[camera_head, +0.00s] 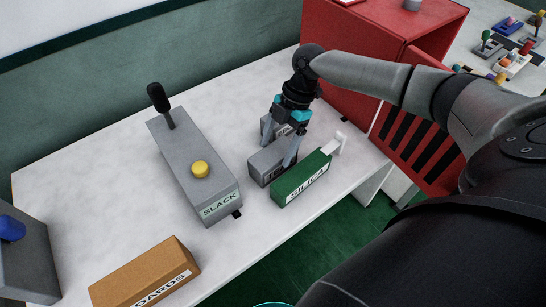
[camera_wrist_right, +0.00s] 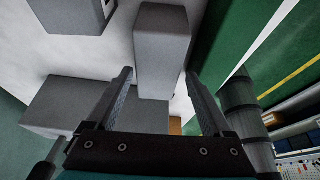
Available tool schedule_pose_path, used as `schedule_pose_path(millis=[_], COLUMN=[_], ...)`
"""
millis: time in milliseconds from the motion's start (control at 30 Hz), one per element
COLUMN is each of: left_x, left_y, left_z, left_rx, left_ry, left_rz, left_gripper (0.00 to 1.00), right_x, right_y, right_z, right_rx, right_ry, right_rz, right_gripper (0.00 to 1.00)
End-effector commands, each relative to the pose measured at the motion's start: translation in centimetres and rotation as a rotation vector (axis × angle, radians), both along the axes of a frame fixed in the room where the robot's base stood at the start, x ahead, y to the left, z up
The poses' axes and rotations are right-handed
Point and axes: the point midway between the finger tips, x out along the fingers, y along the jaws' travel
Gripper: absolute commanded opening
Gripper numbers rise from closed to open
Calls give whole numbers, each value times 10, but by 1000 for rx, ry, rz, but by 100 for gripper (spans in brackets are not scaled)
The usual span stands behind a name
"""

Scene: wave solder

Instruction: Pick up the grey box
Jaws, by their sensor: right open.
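A grey box (camera_head: 265,165) with a partly hidden label stands on the white table in the head view. A second grey box (camera_head: 267,127) stands just behind it, partly covered by my gripper. My right gripper (camera_head: 281,148) is above the nearer box, pointing down, open, with one finger on each side. In the right wrist view, a grey box (camera_wrist_right: 163,45) lies between and beyond the open fingers of the right gripper (camera_wrist_right: 158,74). I cannot tell whether the fingers touch it. The other grey box (camera_wrist_right: 72,14) is at the upper left there. My left gripper is not visible.
A green labelled box (camera_head: 300,180) stands close on the right, near the table's front edge. A long grey SLACK unit (camera_head: 185,160) with a yellow knob is to the left. A brown box (camera_head: 140,270) is at front left; a red cabinet (camera_head: 350,60) is behind right.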

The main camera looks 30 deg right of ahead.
Motion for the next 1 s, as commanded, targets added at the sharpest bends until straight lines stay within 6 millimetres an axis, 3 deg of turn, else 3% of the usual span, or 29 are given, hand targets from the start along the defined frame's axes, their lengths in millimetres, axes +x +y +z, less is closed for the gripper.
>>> schedule_pose_path(millis=[200,533,1000], left_x=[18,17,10], left_y=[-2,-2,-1], left_z=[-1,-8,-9], left_rx=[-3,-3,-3], left_ry=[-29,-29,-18], left_rz=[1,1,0], left_gripper=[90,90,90], right_x=[-1,-1,-1], right_y=[4,21,22], right_z=[-11,-52,-55], right_rx=[0,0,0], right_ry=[1,2,1], right_rz=[-1,1,0], right_gripper=[85,85,85])
